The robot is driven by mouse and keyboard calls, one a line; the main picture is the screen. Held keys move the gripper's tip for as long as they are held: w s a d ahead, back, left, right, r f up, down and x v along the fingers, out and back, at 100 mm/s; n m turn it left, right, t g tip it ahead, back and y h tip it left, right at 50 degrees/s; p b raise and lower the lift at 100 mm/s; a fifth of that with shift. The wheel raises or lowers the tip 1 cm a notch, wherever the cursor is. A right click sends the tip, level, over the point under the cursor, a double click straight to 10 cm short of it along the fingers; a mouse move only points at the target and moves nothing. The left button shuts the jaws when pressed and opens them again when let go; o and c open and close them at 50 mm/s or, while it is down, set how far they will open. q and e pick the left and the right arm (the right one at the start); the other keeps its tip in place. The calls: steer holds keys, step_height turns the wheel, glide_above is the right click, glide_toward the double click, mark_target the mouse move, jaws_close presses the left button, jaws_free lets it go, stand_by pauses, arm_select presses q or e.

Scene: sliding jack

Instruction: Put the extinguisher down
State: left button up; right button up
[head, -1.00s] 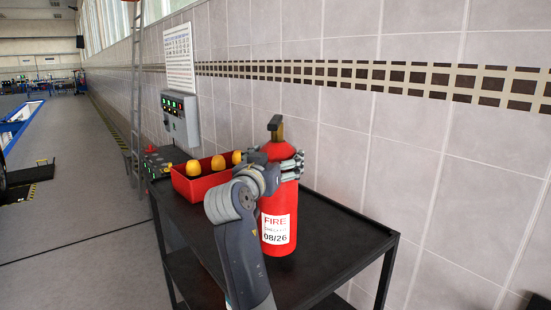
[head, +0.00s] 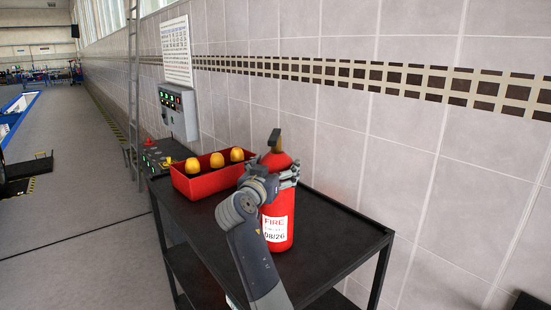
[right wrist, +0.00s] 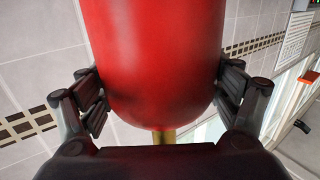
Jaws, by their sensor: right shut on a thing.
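The red fire extinguisher (head: 279,222) is upright over the black cart top (head: 335,238), with a white "FIRE 08/26" label facing me. Its base looks to be at or very near the cart surface; I cannot tell if it touches. My right gripper (head: 283,178) is shut around its upper body, below the dark handle. In the right wrist view the red cylinder (right wrist: 155,60) fills the space between the fingers (right wrist: 162,98), which lie along both its sides. My left gripper is not in view.
A red bin (head: 210,182) with yellow-orange domed items stands left of the extinguisher on the cart. A control box (head: 178,112) and tiled wall (head: 330,120) are behind. The cart top's right part is clear. A ladder (head: 134,90) stands at the left.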

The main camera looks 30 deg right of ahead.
steer(key=shift+a+r, duration=0.1)
steer(key=shift+r, duration=0.4)
steer(key=o, duration=2)
steer(key=shift+f, duration=0.5)
steer(key=shift+s+a+r, duration=0.15)
steer(key=shift+s, duration=0.15)
steer(key=shift+w, duration=0.15)
steer(key=b+v, duration=0.4)
steer(key=v, duration=0.8)
steer(key=shift+b, duration=0.4)
